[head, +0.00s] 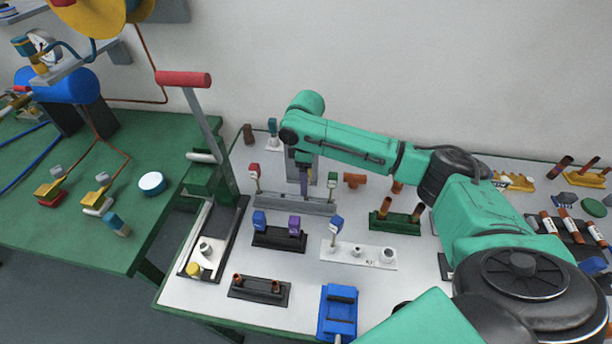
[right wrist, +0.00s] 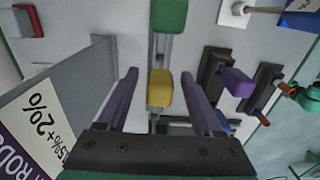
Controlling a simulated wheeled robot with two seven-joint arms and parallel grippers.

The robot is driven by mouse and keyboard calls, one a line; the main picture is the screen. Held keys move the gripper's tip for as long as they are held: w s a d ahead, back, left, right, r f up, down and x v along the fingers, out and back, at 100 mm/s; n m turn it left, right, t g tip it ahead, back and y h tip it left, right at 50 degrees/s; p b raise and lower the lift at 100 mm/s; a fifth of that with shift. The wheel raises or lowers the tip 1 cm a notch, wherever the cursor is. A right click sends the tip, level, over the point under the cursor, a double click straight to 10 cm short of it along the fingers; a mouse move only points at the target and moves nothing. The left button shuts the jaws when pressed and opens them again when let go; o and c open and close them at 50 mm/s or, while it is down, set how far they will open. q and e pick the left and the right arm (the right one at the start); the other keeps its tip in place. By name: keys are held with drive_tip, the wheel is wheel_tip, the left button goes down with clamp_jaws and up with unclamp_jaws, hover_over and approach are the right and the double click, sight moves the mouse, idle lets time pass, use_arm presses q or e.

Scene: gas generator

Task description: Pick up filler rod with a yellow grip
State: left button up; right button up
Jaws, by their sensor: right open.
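The filler rod's yellow grip (right wrist: 160,88) shows in the right wrist view, between the two purple fingers of my right gripper (right wrist: 160,76). The fingers are open, with a gap visible on each side of the grip. In the head view my right gripper (head: 304,183) points down over the middle of a long grey rod holder (head: 270,200) and hides the yellow grip. A red grip (head: 254,169) stands at the holder's left end and a green grip (head: 332,179) at its right end. The green grip also shows in the right wrist view (right wrist: 168,15). My left gripper is out of view.
In front of the holder, blue (head: 259,219) and purple (head: 295,224) pieces stand on a black base. A blue-topped piece (head: 336,224) stands on a white plate. A grey panel with a label (right wrist: 40,125) is close to my right gripper's left finger.

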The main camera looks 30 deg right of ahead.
drive_tip(key=shift+f, duration=0.8)
clamp_jaws()
drive_tip(key=shift+r, duration=0.15)
